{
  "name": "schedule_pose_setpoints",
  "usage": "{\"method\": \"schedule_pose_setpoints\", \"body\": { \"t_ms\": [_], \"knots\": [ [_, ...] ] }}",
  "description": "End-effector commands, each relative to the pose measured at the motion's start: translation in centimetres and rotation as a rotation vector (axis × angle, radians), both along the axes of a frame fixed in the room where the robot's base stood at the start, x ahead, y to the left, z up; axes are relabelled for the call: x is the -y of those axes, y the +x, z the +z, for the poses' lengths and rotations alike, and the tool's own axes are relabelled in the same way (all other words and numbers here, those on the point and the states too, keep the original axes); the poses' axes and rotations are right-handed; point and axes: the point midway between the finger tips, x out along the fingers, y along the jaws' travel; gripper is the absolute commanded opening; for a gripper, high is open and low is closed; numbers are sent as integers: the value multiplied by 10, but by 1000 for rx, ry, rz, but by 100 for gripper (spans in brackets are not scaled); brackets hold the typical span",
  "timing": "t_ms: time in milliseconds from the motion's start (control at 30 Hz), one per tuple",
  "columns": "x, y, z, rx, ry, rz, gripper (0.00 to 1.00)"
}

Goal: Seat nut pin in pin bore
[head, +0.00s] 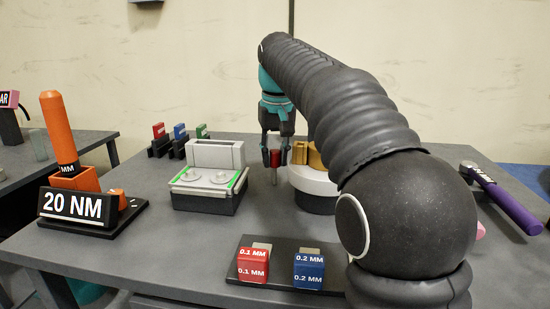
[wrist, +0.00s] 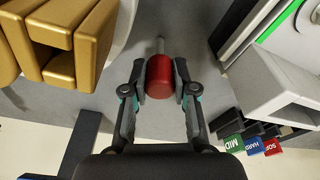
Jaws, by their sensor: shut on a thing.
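My gripper (head: 275,152) is shut on a red-handled pin with a grey metal shank, the nut pin (head: 274,168). The shank points down in the head view, above the table. In the wrist view the red handle (wrist: 160,76) sits between both fingers of my gripper (wrist: 159,83), and the grey shank shows beyond it. A gold slotted block (head: 308,153) on a round white base (head: 314,181) stands just right of the pin; in the wrist view the gold block (wrist: 60,40) is at upper left, apart from the pin. I cannot make out the pin bore.
A grey fixture with green strips (head: 210,180) stands left of the pin. Red, blue and green tagged blocks (head: 180,140) stand behind it. An orange-handled tool (head: 60,130) with a 20 NM sign is at left. Red (head: 253,265) and blue (head: 309,271) gauge blocks lie in front.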

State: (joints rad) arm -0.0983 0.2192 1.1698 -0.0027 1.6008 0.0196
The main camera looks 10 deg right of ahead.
Motion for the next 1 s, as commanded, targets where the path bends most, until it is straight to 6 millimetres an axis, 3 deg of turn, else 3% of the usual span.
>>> {"method": "schedule_pose_setpoints", "body": {
  "t_ms": [300,333,400,433,767,1000],
  "knots": [
    [0,0,-3,0,0,0,0],
    [0,0,-2,0,0,0,32],
    [0,0,-2,0,0,0,50],
    [0,0,-2,0,0,0,52],
    [0,0,1,0,0,0,52],
    [0,-4,32,3,0,0,52]
  ]
}}
